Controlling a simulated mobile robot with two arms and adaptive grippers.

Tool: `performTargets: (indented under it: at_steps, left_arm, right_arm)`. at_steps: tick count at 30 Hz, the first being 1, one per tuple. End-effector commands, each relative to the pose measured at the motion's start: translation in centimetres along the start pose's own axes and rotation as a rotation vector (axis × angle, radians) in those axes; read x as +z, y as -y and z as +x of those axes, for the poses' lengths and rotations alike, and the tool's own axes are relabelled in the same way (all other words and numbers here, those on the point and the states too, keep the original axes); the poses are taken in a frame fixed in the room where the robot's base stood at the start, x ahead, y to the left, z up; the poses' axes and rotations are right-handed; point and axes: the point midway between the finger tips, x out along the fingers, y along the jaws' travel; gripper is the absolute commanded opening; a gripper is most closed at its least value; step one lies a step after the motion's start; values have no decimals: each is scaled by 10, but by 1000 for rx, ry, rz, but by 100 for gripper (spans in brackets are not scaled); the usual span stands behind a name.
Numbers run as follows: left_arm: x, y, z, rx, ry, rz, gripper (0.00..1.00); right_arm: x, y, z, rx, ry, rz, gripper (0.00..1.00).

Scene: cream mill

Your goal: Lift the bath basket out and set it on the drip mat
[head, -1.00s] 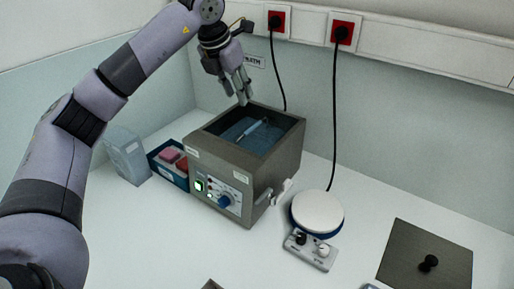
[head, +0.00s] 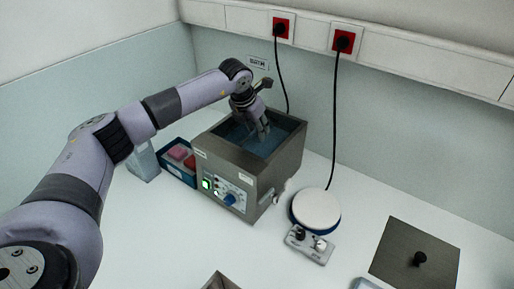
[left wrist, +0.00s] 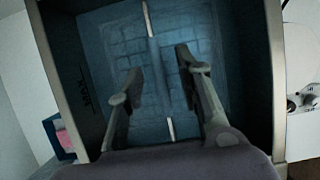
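The water bath (head: 254,172) is a grey metal box with a control panel, open at the top. The bath basket (left wrist: 185,60) is a wire grid low in the blue water, with a light bar handle (left wrist: 152,50) running across it in the left wrist view. My left gripper (head: 262,134) reaches down into the bath's opening. In the left wrist view the fingers (left wrist: 160,78) are apart, one on either side of the handle, with no clear contact. The gripper hides most of the basket in the head view. I cannot identify the drip mat with certainty. My right gripper is not in view.
A blue tray (head: 163,158) with pink and red items stands left of the bath, beside a pale box (head: 143,163). A round white-topped hotplate (head: 316,209) is at its right. A grey lid with a black knob (head: 392,262) lies at the right. The front middle is mostly clear.

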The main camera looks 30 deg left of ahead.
Motion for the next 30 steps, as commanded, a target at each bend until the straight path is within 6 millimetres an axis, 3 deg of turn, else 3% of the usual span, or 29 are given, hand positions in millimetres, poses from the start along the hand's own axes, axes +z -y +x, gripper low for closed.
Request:
performTargets:
  at_steps: [6, 30]
  left_arm:
    - [0, 0, 12, -1, 0, 0, 32]
    - [-2, 0, 16, 0, 0, 0, 32]
  right_arm:
    - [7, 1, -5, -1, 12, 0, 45]
    - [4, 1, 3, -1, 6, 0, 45]
